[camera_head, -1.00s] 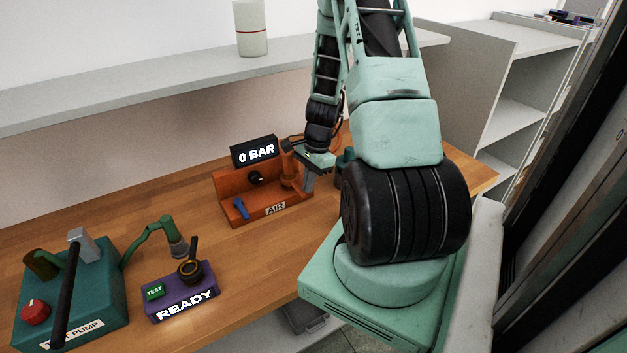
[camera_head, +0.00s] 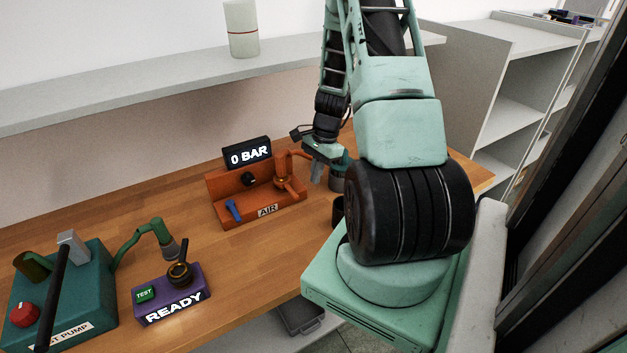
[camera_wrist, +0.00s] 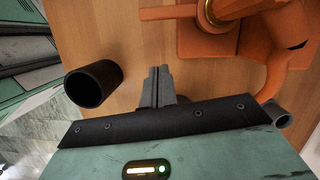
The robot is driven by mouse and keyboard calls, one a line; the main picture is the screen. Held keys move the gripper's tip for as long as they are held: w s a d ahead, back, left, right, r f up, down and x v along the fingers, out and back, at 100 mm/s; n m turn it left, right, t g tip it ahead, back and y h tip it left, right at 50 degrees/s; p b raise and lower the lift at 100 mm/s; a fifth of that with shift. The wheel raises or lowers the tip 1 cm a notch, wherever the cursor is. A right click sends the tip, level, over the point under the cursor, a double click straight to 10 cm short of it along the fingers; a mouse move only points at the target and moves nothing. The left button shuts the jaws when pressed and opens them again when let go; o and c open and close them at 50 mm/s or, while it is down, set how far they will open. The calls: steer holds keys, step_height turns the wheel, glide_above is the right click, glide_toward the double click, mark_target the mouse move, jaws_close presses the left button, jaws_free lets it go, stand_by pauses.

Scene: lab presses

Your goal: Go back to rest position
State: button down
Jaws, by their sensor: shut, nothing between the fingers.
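My gripper (camera_head: 318,172) is shut and empty. In the head view it hangs above the wooden bench, just right of the orange air station (camera_head: 256,197). In the wrist view my gripper (camera_wrist: 160,86) shows its two fingers together over bare wood. The orange air station (camera_wrist: 210,42) is at the upper right there, and my fingers are apart from it. A dark open cylinder (camera_wrist: 94,84) stands left of my fingers. My upper arm hides part of the bench to the right.
The display (camera_head: 247,153) reads 0 BAR. A purple READY block (camera_head: 168,308) and a teal test pump (camera_head: 75,290) stand at the left on the bench (camera_head: 110,215). A white canister (camera_head: 242,35) stands on the grey shelf (camera_head: 130,90) above. Bare wood lies between the stations.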

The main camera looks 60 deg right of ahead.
steer(key=b+v, duration=0.1)
steer(key=v, duration=0.7)
steer(key=shift+a+r, duration=0.2)
steer(key=shift+r, duration=0.1)
steer(key=w+a+r+n, duration=0.2)
steer(key=a+n, duration=0.3)
steer(key=a, duration=0.5)
steer(key=w+a+r+n+g, duration=0.15)
steer(key=a+n, duration=0.35)
steer(key=a, duration=0.6)
steer(key=w+a+r+n, duration=0.25)
steer(key=a+n, duration=0.25)
steer(key=a, duration=0.5)
steer(key=s+a+r+n+h+b, duration=0.1)
steer(key=s+a+r+n+h, duration=0.1)
steer(key=s+a+n, duration=1.2)
steer(key=s+a+r, duration=0.1)
steer(key=s+a, duration=0.1)
steer(key=a, duration=0.1)
steer(key=shift+s+a+n, duration=0.25)
steer(key=shift+n, duration=0.05)
steer(key=shift+t, duration=0.25)
